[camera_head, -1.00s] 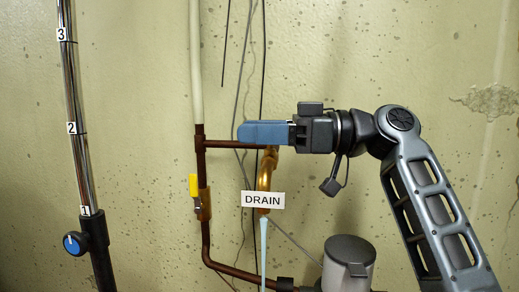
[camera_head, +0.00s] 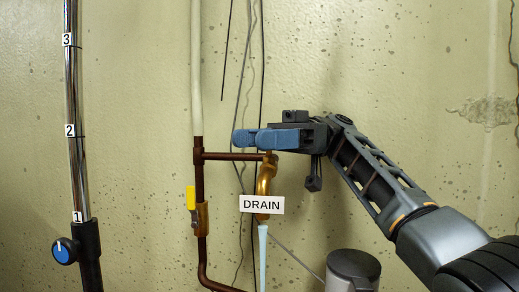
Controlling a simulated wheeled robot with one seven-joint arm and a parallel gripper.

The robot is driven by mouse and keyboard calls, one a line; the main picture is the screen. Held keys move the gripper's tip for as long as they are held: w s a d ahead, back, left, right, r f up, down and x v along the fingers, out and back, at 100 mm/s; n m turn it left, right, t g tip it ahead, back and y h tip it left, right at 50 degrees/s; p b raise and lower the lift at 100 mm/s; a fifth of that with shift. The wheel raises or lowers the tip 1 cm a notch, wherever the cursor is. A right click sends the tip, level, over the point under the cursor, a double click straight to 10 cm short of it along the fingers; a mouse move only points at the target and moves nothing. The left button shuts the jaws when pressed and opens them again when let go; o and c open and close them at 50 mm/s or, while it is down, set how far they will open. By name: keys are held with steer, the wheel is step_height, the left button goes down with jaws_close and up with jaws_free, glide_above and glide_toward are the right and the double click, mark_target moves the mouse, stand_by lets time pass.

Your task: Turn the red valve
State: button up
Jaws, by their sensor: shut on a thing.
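A brass drain valve (camera_head: 264,180) hangs at the right end of a short copper branch pipe, with a white DRAIN label (camera_head: 262,205) in front of it. No red part shows; the top of this valve, where the red valve's handle would sit, is hidden behind my gripper. My gripper (camera_head: 252,140) has blue fingers and is shut on the red valve at the top of the brass body, just above the branch pipe. Its fingers point left.
A yellow-handled valve (camera_head: 192,198) sits on the vertical copper pipe (camera_head: 199,165) to the left. A chrome pole (camera_head: 76,130) with number marks and a blue knob (camera_head: 65,251) stands further left. A grey-lidded canister (camera_head: 352,268) is below my arm. Cables hang behind the valve.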

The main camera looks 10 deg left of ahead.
steer(key=shift+f+n+g+h, duration=0.15)
steer(key=shift+n+g+h, duration=0.15)
steer(key=shift+h, duration=0.1)
steer(key=shift+s, duration=0.1)
steer(key=o, duration=1)
steer(key=shift+c, duration=0.2)
steer(key=shift+r, duration=0.2)
steer(key=shift+r, duration=0.4)
step_height(320, 180, up, 3)
steer(key=shift+f, duration=0.1)
steer(key=s+d+r+p, duration=0.1)
steer(key=s+d+r, duration=0.1)
steer(key=d+r, duration=0.5)
steer(key=d, duration=0.4)
steer(key=shift+s+d, duration=0.15)
steer(key=shift+s, duration=0.25)
